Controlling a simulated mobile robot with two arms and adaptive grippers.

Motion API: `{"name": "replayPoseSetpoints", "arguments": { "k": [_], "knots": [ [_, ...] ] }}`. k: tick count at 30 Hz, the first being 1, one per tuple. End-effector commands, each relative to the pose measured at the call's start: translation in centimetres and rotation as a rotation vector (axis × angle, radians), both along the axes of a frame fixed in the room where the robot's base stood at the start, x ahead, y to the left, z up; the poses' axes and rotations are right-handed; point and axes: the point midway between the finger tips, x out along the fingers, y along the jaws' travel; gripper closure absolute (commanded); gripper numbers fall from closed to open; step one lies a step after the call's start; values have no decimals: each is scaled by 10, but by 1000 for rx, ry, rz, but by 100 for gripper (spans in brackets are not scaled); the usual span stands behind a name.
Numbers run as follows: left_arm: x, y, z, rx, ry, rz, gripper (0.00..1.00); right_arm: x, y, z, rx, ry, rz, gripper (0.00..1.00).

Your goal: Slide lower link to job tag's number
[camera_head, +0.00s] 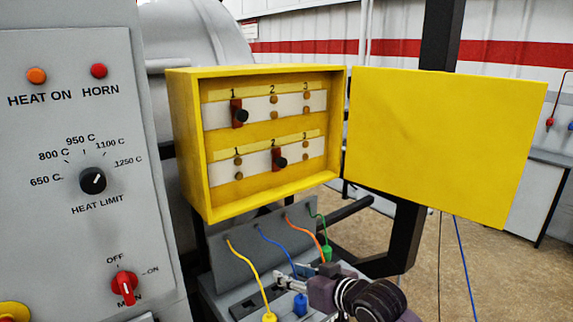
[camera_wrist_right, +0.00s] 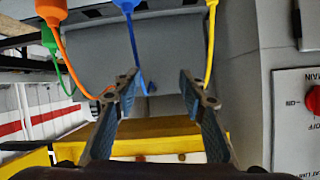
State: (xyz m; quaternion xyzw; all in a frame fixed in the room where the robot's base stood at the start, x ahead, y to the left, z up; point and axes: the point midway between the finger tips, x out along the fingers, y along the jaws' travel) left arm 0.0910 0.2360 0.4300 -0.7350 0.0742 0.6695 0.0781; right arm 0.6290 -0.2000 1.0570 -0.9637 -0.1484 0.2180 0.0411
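The lower link (camera_head: 280,160), a red-brown piece with a black knob, sits at position 2 of the lower row in the open yellow box (camera_head: 187,150). The upper link (camera_head: 239,113) sits at position 1 of the upper row. No job tag can be made out in either view. My right gripper (camera_head: 290,279) is below the box, near the cable plugs. In the right wrist view its fingers (camera_wrist_right: 158,85) are spread with nothing between them in grip; a blue cable (camera_wrist_right: 135,45) passes behind them. My left gripper is not in view.
The box's yellow door (camera_head: 440,145) stands open to the right. Yellow (camera_head: 250,268), blue, orange and green cables run from a grey sloped panel (camera_head: 240,255) below the box, close to my right gripper. A grey control panel (camera_head: 60,240) with knobs stands at left.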

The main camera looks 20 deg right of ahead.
Motion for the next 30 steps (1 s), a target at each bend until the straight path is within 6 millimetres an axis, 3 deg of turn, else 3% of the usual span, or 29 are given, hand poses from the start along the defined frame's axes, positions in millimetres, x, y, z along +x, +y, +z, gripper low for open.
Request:
{"name": "replayPoseSetpoints", "arguments": {
  "k": [1,3,6,9,12,16,30],
  "knots": [
    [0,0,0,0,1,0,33,20,-9,35,23,-62,-4,62],
    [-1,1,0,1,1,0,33,42,-20,83,72,-142,-7,62],
    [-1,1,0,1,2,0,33,64,-35,147,144,-244,-11,62],
    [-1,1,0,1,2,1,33,74,-47,193,198,-313,-12,62],
    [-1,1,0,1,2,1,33,78,-54,218,228,-351,-12,62],
    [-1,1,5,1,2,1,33,86,-54,228,242,-363,-13,62],
    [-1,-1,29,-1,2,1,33,146,-31,226,239,-360,-13,62]
  ]
}}
